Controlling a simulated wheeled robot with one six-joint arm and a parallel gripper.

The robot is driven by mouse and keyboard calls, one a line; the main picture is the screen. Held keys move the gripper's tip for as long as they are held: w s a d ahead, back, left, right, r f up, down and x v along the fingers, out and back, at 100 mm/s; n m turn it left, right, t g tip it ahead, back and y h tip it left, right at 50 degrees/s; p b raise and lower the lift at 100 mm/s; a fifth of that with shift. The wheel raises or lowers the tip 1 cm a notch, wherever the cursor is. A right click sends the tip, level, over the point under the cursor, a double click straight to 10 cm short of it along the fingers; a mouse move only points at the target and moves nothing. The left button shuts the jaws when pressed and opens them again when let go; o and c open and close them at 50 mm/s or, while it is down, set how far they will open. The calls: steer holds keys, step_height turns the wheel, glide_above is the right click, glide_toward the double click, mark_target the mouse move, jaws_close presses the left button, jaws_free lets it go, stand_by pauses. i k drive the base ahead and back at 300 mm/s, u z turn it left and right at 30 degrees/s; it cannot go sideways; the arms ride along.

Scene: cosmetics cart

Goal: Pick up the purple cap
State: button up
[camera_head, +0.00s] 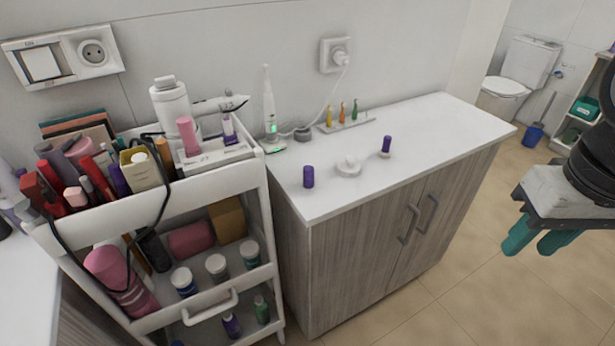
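A small purple cap (308,177) stands upright on the white countertop (420,130), near its left front edge. A second purple piece (386,145) sits farther right on a small pale base; I cannot tell whether it is a cap or part of a tube.
A crowded white cart (170,205) adjoins the counter's left. The counter's right part is clear.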

mark_target(309, 170)
steer(key=u, duration=1.5)
steer(key=i, duration=0.5)
steer(key=z, duration=1.6)
